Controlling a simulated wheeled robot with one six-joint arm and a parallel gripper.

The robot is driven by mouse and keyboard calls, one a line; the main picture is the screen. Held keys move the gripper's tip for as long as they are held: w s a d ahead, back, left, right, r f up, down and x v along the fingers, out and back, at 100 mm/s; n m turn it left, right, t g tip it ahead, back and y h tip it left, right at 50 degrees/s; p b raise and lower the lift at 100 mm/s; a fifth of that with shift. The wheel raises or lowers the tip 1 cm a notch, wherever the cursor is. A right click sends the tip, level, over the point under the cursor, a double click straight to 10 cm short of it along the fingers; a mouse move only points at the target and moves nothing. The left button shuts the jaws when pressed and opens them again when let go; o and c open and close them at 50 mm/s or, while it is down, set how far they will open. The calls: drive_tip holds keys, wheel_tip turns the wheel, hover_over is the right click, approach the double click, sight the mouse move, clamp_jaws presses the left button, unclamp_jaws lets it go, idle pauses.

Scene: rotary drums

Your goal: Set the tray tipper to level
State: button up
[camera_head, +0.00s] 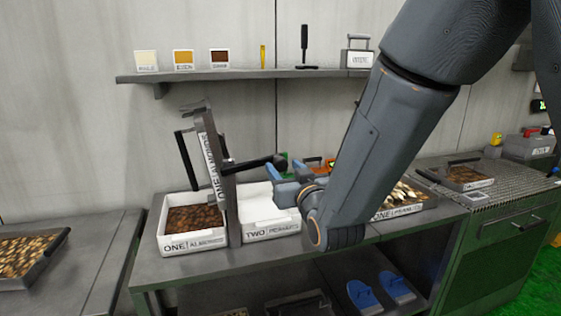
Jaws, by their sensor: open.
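The tray tipper (230,200) stands between two white bins, with its grey frame steeply tilted, nearly on edge. A white panel with lettering shows along its face. A black bar (250,164) sticks out to the right of it, and its knobbed end is close to my gripper (270,182). My gripper has blue fingers and is open, to the right of the tipper and above bin two. I cannot tell whether a finger touches the bar. Another black handle (186,160) shows on the tipper's left side.
Bin one (163,240) holds brown nuts; bin two (262,236) looks empty. A bin of pale nuts (400,211) stands right of my arm. A shelf (230,76) with sample cards and tools runs along the wall above. A tray of nuts (52,256) lies on the left bench.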

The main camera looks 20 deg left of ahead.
sight(282, 166)
drive_tip(key=shift+p+x, duration=0.45)
drive_tip(key=shift+x, duration=1.35)
clamp_jaws()
